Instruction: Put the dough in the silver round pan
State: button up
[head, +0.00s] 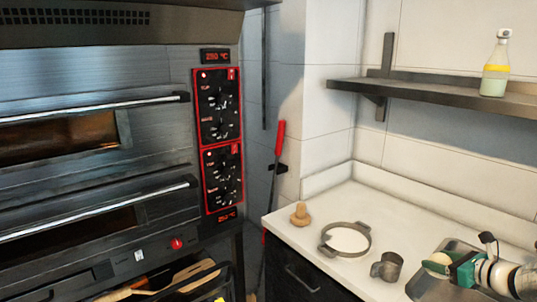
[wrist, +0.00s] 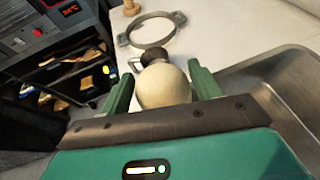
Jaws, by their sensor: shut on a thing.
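A ball of pale dough (wrist: 162,88) sits between the two green fingers of my gripper (wrist: 161,84) in the wrist view. My gripper is shut on it. In the head view my gripper (head: 452,266) is at the lower right, with the dough (head: 436,261) at its tip, above a steel basin. The silver round pan (head: 367,247) lies flat on the white counter, left of and beyond my gripper. It has two small side handles and a pale inside with nothing in it. It also shows at the top of the wrist view (wrist: 127,40).
A metal cup (head: 387,267) stands between the pan and my gripper. A small wooden object (head: 300,214) is left of the pan. The steel basin (head: 425,287) is under my gripper. A shelf (head: 430,92) with a bottle (head: 495,70) hangs above. An oven (head: 90,130) fills the left.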

jog(key=a+f+n+g+y, duration=0.1)
jog(key=a+f+n, duration=0.1)
jog(key=a+f, duration=0.4)
jog(key=a+f+n+g+y, duration=0.2)
jog(key=a+f, duration=0.5)
jog(key=a, duration=0.8)
jog(key=s+a+f+n+g+y, duration=0.1)
jog(key=a+f+n+y, duration=0.1)
jog(key=a+f, duration=0.4)
jog(key=a, duration=0.5)
jog(key=shift+f+g, duration=0.15)
jog(key=shift+g, duration=0.25)
